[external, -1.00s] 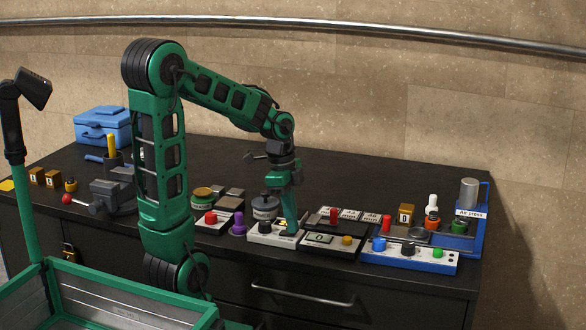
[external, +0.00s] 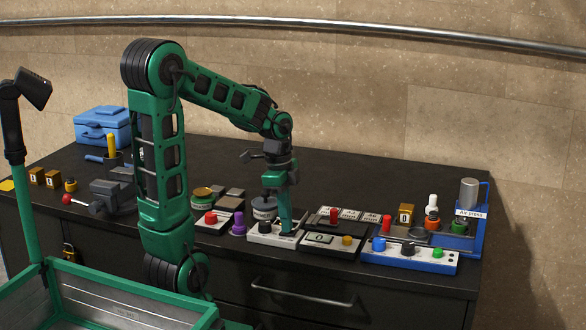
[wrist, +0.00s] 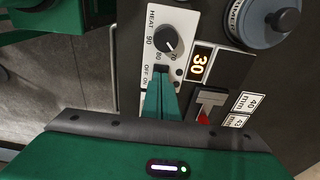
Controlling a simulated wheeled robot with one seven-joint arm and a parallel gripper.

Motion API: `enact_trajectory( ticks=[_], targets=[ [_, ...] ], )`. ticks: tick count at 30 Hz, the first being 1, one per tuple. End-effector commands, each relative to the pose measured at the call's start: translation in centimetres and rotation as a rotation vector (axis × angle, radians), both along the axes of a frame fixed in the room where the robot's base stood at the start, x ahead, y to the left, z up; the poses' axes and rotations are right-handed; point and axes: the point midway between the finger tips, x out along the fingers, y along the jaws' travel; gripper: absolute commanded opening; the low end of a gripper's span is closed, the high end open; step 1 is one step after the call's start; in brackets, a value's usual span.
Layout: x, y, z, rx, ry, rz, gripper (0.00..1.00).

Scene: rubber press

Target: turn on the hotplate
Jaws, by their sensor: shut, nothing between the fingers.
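The hotplate's white control panel (wrist: 165,22) shows in the wrist view with a black HEAT knob (wrist: 166,40), OFF/ON lettering and a lit orange display reading 30 (wrist: 198,65). In the external view the panel (external: 259,237) is at the front of the bench. My gripper (wrist: 161,80) is shut and empty, its green fingertips at the panel by the OFF/ON lettering. A dark switch (wrist: 160,69) shows just beyond the tips and is partly covered; I cannot tell its position or whether they touch. In the external view my gripper (external: 287,231) points down at the panel's right end.
A grey round pot (external: 263,209) stands behind the panel. A purple knob (external: 238,224) is to its left. A unit with a red lever (external: 333,215) and a blue-framed press station (external: 410,255) stand to its right. The vise (external: 112,192) is farther left.

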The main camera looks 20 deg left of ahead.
Motion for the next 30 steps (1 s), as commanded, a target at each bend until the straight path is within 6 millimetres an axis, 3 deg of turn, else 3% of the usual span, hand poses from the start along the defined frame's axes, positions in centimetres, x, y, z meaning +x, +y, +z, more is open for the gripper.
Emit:
enact_trajectory(
  ticks=[14, 30],
  targets=[
    [0.1, 0.1, 0.8, -0.003, -0.004, -0.003, 0.0],
    [0.3, 1.7, 10.8, -0.003, -0.005, -0.001, 0.0]
  ],
)
